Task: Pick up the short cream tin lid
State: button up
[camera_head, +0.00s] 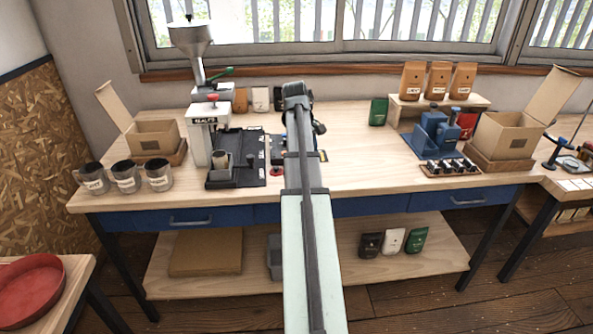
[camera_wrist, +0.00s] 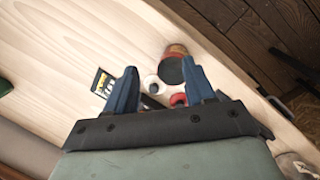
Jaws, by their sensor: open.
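My gripper (camera_wrist: 159,67) is open in the wrist view, with two blue fingers spread apart and nothing held between them. A small round cream piece (camera_wrist: 151,84) shows between the fingers and looks like the cream tin lid; its height is hard to tell. Beside it are a larger round reddish-brown tin (camera_wrist: 174,62) with a dark face and a small red round piece (camera_wrist: 178,100), partly hidden near the right finger. In the head view my arm covers most of this spot, and only a bit of red (camera_head: 277,171) shows left of it. The fingers are not clear there.
A black and yellow card (camera_wrist: 101,82) lies left of the fingers. A blue device (camera_head: 433,135) and open carton (camera_head: 505,135) stand right.

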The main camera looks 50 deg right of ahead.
jog(key=w+d+r+t+y, duration=0.1)
jog(key=w+d+r+y, duration=0.15)
jog(key=w+d, duration=0.45)
jog(key=shift+h, duration=0.35)
jog(key=f, duration=0.4)
jog(key=w+a+f, duration=0.1)
jog(key=f, duration=0.8)
jog(key=shift+w+a, duration=0.3)
jog(key=shift+a, duration=0.1)
grip_shut()
